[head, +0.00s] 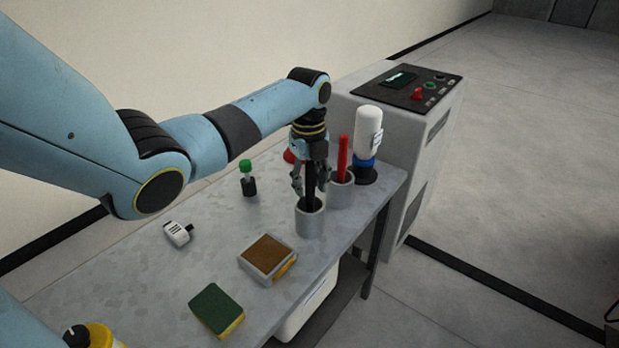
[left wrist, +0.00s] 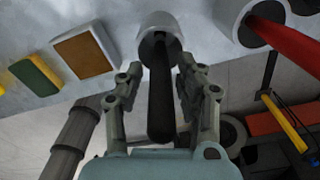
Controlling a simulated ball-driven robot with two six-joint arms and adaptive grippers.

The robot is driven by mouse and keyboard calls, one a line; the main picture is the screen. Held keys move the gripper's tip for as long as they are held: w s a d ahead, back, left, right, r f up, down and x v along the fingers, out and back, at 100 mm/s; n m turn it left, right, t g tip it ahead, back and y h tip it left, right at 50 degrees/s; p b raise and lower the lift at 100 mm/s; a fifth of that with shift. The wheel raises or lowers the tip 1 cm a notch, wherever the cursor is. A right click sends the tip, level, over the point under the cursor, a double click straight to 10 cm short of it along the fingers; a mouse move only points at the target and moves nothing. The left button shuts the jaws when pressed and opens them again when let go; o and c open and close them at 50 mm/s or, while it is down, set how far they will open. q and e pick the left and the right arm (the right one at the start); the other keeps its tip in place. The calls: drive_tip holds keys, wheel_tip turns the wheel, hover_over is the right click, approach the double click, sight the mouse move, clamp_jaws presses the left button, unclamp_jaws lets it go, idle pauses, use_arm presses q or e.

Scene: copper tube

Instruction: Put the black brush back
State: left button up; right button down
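The black brush (head: 311,188) stands in a grey cup (head: 310,222) near the right end of the metal table. In the left wrist view, the brush (left wrist: 161,95) has its lower end inside the cup (left wrist: 157,24). My left gripper (head: 310,190) points down over this cup. In the left wrist view, its two fingers (left wrist: 160,82) are spread on either side of the brush handle, with gaps on both sides. It is open and around the brush. The brush's tip is hidden in the cup. My right gripper is not in view.
A second grey cup (head: 341,192) with a red brush (head: 343,158) stands close by, beside a white bottle (head: 368,130). A green-capped bottle (head: 248,180), a brown pad (head: 268,254) and a green sponge (head: 216,308) are on the table. A control cabinet (head: 400,140) stands behind the right end.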

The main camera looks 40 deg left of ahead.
use_arm(q)
drive_tip(key=shift+o, duration=0.3)
drive_tip(key=shift+r, duration=0.2)
wheel_tip(320, 180, up, 11)
drive_tip(key=shift+a+r, duration=0.1)
drive_tip(key=shift+r, duration=0.3)
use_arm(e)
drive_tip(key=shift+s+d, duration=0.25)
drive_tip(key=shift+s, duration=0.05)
use_arm(q)
drive_tip(key=shift+f, duration=0.1)
